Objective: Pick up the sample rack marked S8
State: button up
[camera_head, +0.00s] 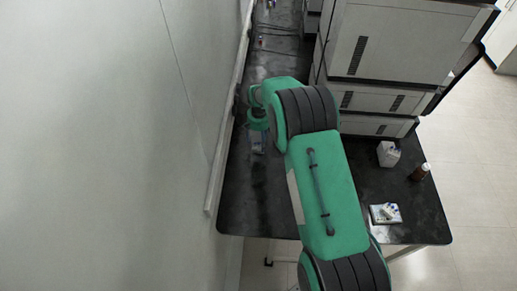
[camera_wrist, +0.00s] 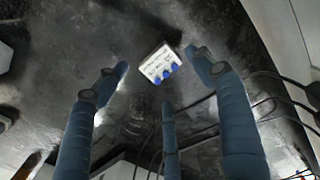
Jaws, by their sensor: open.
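A small white sample rack (camera_wrist: 160,64) with several blue caps along one side lies on the dark bench top in the wrist view. Its printed label is too small to read, so I cannot tell whether it says S8. My gripper (camera_wrist: 161,82) is open, its bluish fingers spread around the rack in the picture with nothing between them. The rack appears beyond the fingertips, apart from them. In the head view my gripper (camera_head: 257,143) shows only partly below my green wrist, over the bench strip by the wall. That rack cannot be made out there.
White cabinets (camera_head: 395,42) stand on the black bench (camera_head: 285,212) right of my arm. A white box (camera_head: 388,153), a brown bottle (camera_head: 420,172) and a white tray of small items (camera_head: 386,213) sit at the front right. Cables (camera_wrist: 275,106) lie right of the rack.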

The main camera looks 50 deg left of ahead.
aim_at(258, 147)
jog(key=shift+f, duration=2.6)
jog(key=c, duration=1.5)
